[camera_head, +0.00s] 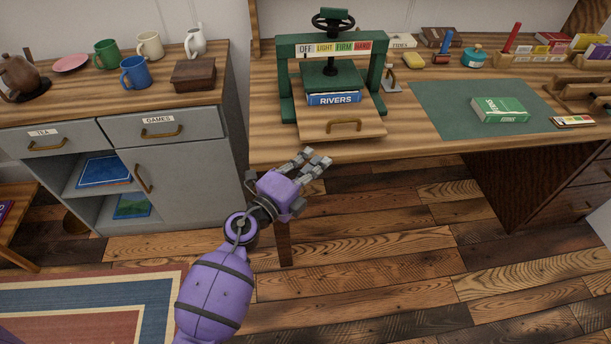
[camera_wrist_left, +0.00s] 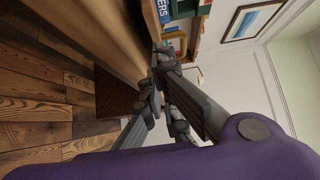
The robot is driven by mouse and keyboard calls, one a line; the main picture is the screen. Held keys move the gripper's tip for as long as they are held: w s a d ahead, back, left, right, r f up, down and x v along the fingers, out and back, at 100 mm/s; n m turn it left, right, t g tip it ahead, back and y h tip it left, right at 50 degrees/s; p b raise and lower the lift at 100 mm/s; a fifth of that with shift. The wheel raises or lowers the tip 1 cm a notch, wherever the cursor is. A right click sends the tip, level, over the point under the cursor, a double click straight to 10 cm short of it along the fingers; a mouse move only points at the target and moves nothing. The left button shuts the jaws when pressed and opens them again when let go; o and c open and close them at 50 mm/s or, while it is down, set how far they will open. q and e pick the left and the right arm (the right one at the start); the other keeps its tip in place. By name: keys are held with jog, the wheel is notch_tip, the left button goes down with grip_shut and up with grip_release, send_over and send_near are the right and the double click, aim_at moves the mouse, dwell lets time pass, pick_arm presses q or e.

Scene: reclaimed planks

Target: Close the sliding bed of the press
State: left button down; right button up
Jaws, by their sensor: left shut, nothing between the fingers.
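The press (camera_head: 287,90) is a green frame with a black handwheel on the wooden bench. Its sliding bed (camera_head: 310,127) is a pale wooden board that sticks out at the front, towards the bench edge. A brass handle (camera_head: 344,126) is fixed on the bed's front part. A blue book marked RIVERS (camera_head: 334,99) lies on the bed beneath the green pressing plate. My left gripper (camera_head: 318,160) is shut and empty, in front of the bench edge and below the bed, apart from the handle. It also shows in the left wrist view (camera_wrist_left: 158,80). My right gripper is out of view.
A green mat (camera_head: 440,100) with a green book (camera_head: 499,110) lies right of the press. A grey cabinet (camera_head: 185,150) with mugs on top stands left. Floor in front is clear.

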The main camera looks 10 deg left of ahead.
aim_at(308, 142)
pick_arm(q)
jog(key=shift+w+a, duration=0.3)
jog(key=shift+w, duration=0.65)
jog(key=shift+w+a, duration=0.15)
jog(key=shift+w, duration=0.25)
jog(key=w, duration=0.2)
jog(key=w+a, duration=0.1)
jog(key=shift+w+a, duration=0.1)
jog(key=shift+w, duration=0.3)
jog(key=shift+w+a, duration=0.1)
jog(key=shift+r, duration=0.1)
